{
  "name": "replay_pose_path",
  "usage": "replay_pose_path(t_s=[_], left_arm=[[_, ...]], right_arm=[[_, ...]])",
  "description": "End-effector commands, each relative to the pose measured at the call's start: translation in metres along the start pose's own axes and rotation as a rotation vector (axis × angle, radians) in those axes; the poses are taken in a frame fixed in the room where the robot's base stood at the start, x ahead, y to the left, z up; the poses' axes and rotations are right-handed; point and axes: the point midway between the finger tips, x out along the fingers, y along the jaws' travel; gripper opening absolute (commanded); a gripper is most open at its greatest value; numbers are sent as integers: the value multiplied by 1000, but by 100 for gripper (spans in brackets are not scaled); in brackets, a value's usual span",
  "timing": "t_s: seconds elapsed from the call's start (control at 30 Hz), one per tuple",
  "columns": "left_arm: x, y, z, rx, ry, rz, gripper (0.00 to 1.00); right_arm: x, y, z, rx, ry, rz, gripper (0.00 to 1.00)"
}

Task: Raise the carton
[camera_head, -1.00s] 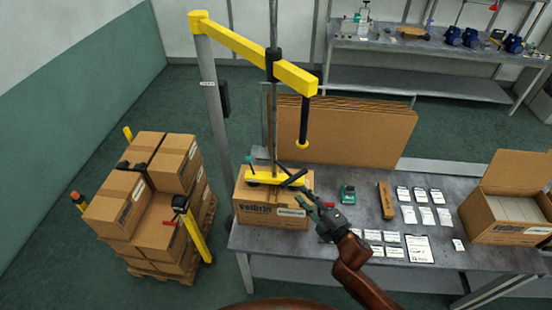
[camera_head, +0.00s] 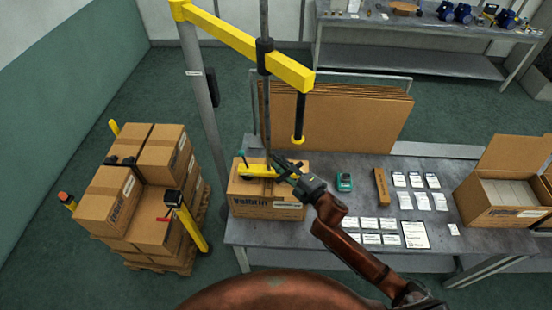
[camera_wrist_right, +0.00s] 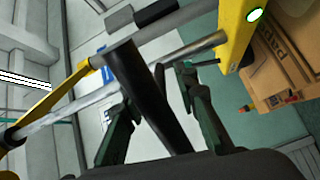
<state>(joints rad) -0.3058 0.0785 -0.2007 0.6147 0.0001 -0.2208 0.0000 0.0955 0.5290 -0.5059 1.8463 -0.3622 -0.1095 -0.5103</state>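A brown carton (camera_head: 266,200) stands closed at the left end of the grey packing table. The yellow lifter head (camera_head: 260,171), with a green-knobbed lever, sits on its top under a vertical rod. My right gripper (camera_head: 284,170) is at the right side of this head, at its black handle. In the right wrist view the black handle (camera_wrist_right: 150,95) passes between the green-grey fingers (camera_wrist_right: 158,103). The fingers stand apart, with a gap visible between the handle and the right-hand finger. My left gripper is in neither view.
A yellow lifter arm (camera_head: 235,38) on a grey post spans above the carton. Stacked cartons (camera_head: 103,195) stand on a pallet at left. Flat cardboard sheets (camera_head: 350,125) lean behind. A green device (camera_head: 343,181), labels and an open carton (camera_head: 500,207) are right.

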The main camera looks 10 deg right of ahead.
Motion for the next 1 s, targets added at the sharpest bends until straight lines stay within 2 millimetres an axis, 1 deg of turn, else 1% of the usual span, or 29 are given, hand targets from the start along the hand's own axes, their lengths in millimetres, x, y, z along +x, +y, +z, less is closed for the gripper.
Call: replay_pose_path(t_s=[0.03, 0.1, 0.2, 0.5, 0.9, 1.0], left_arm=[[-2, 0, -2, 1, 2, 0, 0], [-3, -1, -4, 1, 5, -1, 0], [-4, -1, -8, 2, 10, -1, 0], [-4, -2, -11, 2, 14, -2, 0], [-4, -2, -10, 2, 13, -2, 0], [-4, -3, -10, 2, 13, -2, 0]], right_arm=[[7, 1, 0, 1, 0, 1, 27], [13, 1, 0, 1, -1, 0, 27], [18, 0, 1, 1, -2, 0, 27], [19, 0, 2, 1, -4, 0, 27], [19, -1, 2, 1, -4, 0, 0], [19, -1, 2, 1, -4, -1, 0]])
